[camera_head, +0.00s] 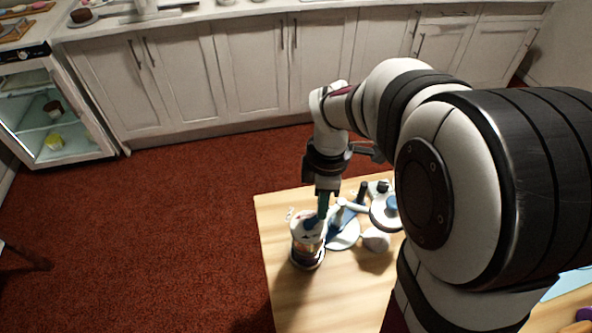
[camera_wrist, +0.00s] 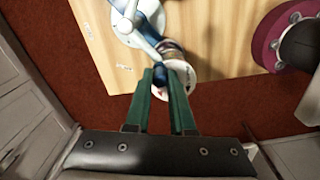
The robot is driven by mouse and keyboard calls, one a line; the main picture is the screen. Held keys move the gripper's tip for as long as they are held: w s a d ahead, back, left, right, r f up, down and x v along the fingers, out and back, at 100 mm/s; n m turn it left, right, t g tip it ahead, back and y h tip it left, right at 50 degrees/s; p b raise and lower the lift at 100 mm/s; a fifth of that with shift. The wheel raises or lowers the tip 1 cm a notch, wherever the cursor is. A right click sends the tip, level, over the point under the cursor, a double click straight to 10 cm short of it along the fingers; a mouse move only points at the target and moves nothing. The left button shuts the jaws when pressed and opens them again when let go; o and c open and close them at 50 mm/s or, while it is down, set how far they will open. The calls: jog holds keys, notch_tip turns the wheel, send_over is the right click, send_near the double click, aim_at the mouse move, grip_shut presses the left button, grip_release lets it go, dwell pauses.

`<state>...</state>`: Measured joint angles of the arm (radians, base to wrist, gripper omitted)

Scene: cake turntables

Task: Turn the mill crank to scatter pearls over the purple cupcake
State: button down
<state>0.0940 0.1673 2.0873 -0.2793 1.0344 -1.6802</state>
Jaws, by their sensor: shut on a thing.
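The mill (camera_head: 307,251) stands near the left edge of the wooden table, with a white top and a dark band at its foot. Its white top (camera_wrist: 183,79) also shows in the wrist view. A blue knob (camera_wrist: 160,73), which looks like the crank's handle, sits between my green fingertips. My gripper (camera_head: 322,212) points down at the mill's top and is shut on this knob; in the wrist view my gripper (camera_wrist: 160,92) hides part of it. A small purple thing (camera_head: 585,314) is cut off at the right edge; I cannot tell whether it is the cupcake.
A white disc with blue parts (camera_head: 343,236) stands close right of the mill. Another white stand (camera_head: 384,213) is further right. The wooden table (camera_head: 283,287) has bare room in front of the mill. White cabinets (camera_head: 190,70) line the back wall.

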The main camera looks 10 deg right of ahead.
aim_at(319, 237)
jog(key=shift+s+d, duration=0.1)
jog(key=shift+s, duration=1.1)
jog(key=shift+s+a, duration=0.3)
jog(key=shift+s, duration=0.3)
jog(key=shift+s+a, duration=0.4)
jog(key=shift+a, duration=0.25)
